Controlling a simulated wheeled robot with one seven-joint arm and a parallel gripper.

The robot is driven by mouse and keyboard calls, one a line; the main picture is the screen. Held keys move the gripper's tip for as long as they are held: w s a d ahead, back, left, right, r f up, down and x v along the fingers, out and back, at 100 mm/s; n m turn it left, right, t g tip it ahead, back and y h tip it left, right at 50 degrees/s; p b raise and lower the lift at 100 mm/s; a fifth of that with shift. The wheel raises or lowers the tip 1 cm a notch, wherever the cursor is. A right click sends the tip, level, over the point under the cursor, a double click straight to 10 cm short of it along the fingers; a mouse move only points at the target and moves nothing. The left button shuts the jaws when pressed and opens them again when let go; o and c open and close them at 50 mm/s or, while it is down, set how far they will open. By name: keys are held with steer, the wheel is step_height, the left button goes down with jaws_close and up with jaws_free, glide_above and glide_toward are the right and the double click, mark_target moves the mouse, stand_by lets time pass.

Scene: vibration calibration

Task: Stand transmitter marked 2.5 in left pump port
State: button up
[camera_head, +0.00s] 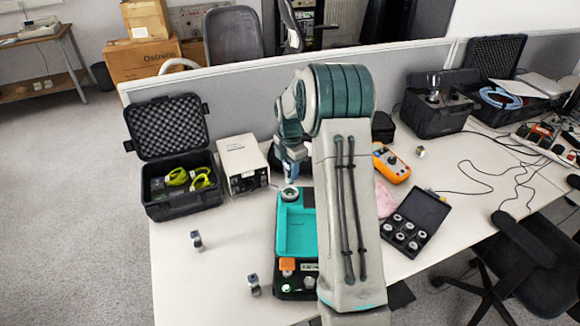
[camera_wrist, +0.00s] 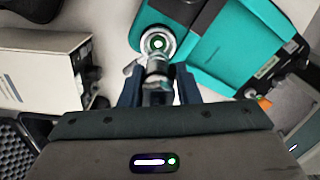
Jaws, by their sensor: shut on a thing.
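My gripper (camera_wrist: 158,88) is shut on a small grey metal transmitter (camera_wrist: 157,68), which sits between the dark fingers; its marking cannot be read. In the head view my gripper (camera_head: 291,172) is just above the far left corner of the teal pump unit (camera_head: 282,222). A pale ring-shaped port (camera_head: 290,193) is at that corner, and the wrist view shows the port (camera_wrist: 157,40) just beyond the transmitter's end. I cannot tell whether they touch. My arm hides the unit's right side. Two similar transmitters stand on the table, one at left (camera_head: 196,240) and one nearer (camera_head: 253,285).
A white box instrument (camera_head: 242,163) and an open black case (camera_head: 182,205) with yellow-green coils stand to the left. An orange meter (camera_head: 391,165) and a black box of round parts (camera_head: 428,213) lie right of my arm. The front left tabletop is mostly clear.

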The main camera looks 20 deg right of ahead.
mark_target(291, 181)
steer(key=shift+f+b, duration=1.4)
steer(key=shift+f, duration=1.05)
steer(key=shift+f, duration=0.25)
steer(key=o, duration=1.2)
steer(key=shift+c, duration=0.2)
steer(key=shift+r, duration=0.1)
